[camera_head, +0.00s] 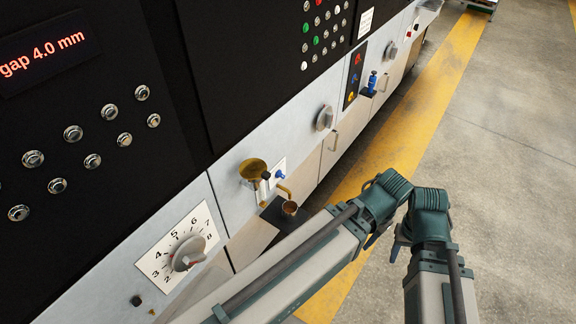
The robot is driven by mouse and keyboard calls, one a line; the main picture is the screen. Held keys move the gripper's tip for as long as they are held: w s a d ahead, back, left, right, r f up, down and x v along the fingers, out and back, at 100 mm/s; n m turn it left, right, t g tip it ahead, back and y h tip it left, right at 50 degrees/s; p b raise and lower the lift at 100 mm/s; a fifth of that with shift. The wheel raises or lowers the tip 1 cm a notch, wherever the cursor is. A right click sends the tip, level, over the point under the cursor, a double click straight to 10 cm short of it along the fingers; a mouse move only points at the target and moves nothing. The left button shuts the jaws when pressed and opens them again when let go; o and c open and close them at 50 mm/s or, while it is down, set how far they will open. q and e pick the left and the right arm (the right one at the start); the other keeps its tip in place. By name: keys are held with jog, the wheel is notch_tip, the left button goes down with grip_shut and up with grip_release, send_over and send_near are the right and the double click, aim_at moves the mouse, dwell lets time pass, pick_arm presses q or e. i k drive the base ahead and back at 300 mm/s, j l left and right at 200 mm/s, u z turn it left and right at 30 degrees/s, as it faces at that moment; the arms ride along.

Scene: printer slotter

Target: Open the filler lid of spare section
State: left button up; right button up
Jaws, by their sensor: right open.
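A round brass disc, which looks like a filler lid (253,168), sits on the pale lower panel of the machine. I cannot tell whether it is open or shut, or which section it belongs to. A small pale fitting is just below it, with a blue knob (280,174) beside it. A brass cup (290,208) stands on a dark ledge below. My right gripper (381,248) shows small and partly hidden among the arm links, open, out over the floor. It is to the right of the brass disc and well apart from it.
A numbered dial (188,253), a round knob (324,118) and a blue fitting (372,84) project from the machine front. The display (45,52) reads "gap 4.0 mm". A yellow floor stripe (420,120) runs alongside; the concrete floor to the right is clear.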

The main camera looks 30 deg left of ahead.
aim_at(252, 168)
jog(key=u, duration=1.3)
